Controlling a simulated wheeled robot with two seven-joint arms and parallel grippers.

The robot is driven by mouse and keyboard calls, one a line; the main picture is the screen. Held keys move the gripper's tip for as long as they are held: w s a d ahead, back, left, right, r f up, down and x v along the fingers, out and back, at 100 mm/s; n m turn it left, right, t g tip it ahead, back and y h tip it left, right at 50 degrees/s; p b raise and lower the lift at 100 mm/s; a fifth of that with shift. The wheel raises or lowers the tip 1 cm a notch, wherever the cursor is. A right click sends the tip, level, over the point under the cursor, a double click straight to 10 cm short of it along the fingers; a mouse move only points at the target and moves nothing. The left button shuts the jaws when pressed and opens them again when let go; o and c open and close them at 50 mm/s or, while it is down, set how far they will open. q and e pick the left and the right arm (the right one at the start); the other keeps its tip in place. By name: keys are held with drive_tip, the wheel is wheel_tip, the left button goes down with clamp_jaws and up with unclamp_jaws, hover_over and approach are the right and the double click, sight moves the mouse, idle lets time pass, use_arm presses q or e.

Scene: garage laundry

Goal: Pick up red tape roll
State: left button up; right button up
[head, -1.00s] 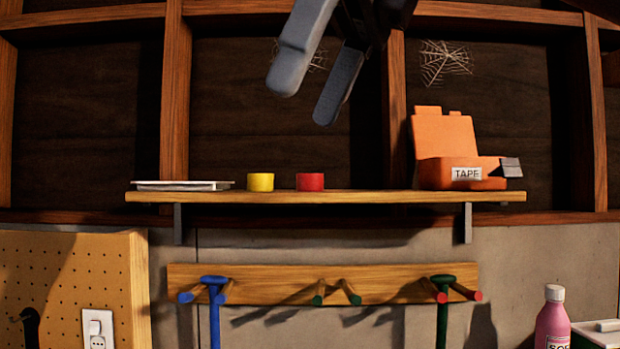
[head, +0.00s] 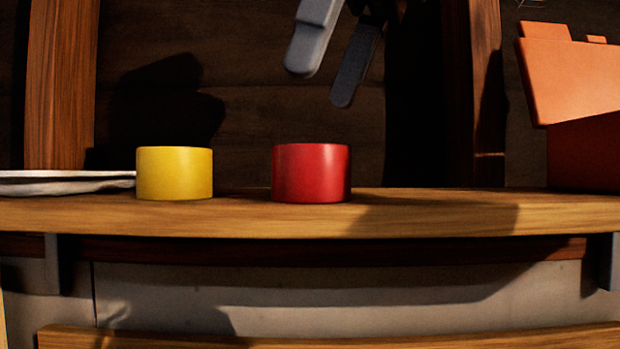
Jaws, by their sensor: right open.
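The red tape roll (head: 311,173) stands on the wooden shelf (head: 430,212) near the middle of the head view. My right gripper (head: 322,88) comes in from the top of the view, above the red roll and apart from it. Its two grey fingers are spread and hold nothing. My left gripper does not show.
A yellow tape roll (head: 174,173) stands left of the red one with a gap between. A flat white stack (head: 66,183) lies at the shelf's left. An orange box (head: 580,75) with its lid up stands at the right. The shelf between red roll and box is bare.

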sight(305, 150)
drive_tip(key=shift+s+d, duration=0.1)
drive_tip(key=shift+s, duration=0.15)
drive_tip(key=s+f+b, duration=0.1)
drive_tip(key=a+f+b, duration=0.1)
drive_tip(key=f+b, duration=0.1)
drive_tip(key=shift+s+a, duration=0.15)
drive_tip(key=shift+s, duration=0.25)
drive_tip(key=f, duration=0.1)
drive_tip(key=w+f, duration=0.1)
drive_tip(key=f, duration=0.1)
drive_tip(key=shift+w+a+f, duration=0.2)
drive_tip(key=shift+a+f, duration=0.05)
drive_tip(key=shift+a, duration=0.1)
drive_tip(key=shift+f, duration=0.2)
drive_tip(key=shift+s+a, duration=0.15)
drive_tip(key=shift+a, duration=0.05)
drive_tip(key=c, duration=0.9)
drive_tip(key=shift+c, duration=0.7)
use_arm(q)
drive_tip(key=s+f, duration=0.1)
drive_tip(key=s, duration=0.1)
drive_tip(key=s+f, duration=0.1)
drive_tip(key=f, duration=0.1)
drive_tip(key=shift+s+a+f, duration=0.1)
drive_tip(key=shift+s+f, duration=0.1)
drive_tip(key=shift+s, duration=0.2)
